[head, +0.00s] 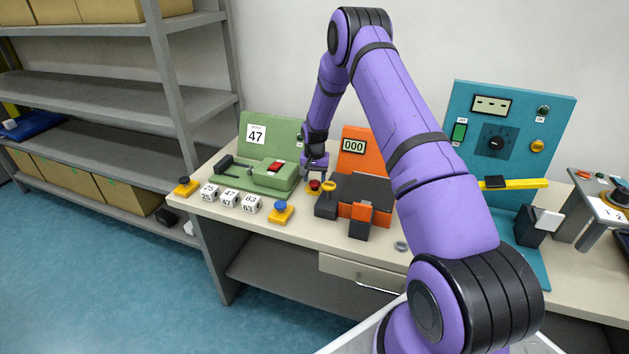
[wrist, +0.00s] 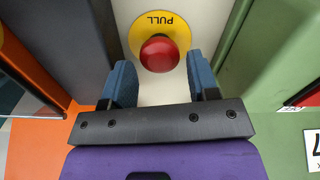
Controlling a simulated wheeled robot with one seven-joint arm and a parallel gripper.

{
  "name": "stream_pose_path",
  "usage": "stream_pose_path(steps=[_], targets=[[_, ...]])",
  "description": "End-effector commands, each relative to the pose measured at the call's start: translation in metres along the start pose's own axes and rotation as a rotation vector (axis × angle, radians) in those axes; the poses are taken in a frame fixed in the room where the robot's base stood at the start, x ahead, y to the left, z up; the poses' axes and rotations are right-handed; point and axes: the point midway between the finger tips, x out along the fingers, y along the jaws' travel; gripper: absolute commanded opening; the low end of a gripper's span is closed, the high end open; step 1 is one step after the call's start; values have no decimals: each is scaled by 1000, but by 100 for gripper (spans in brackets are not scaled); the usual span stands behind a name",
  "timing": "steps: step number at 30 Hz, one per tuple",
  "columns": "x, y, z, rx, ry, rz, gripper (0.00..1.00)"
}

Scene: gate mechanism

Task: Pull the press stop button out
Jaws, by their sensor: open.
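The red press stop button (wrist: 159,53) is a round mushroom head on a yellow disc marked PULL (wrist: 160,22), on a pale surface in the wrist view. In the head view the red button (head: 314,185) sits between the green machine and the orange press (head: 354,150). My gripper (wrist: 160,78) is open. Its two blue fingers lie left and right of the button with a gap on each side, and the button head is near the fingertips. In the head view my gripper (head: 315,172) is just above the button. I cannot tell whether the fingers touch it.
The green machine (head: 270,175) stands close on the left. Number cubes (head: 230,199) and a blue button on a yellow box (head: 281,210) are in front. A teal panel (head: 520,110) stands farther right.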

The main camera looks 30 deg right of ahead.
Motion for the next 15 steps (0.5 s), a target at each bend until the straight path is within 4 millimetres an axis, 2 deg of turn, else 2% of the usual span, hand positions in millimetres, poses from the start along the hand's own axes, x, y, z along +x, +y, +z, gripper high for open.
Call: stream_pose_path(steps=[6, 14, 15], targets=[[14, 0, 0, 0, 0, 0, 54], [15, 0, 0, 0, 1, 0, 54], [15, 0, 0, 0, 1, 0, 50]])
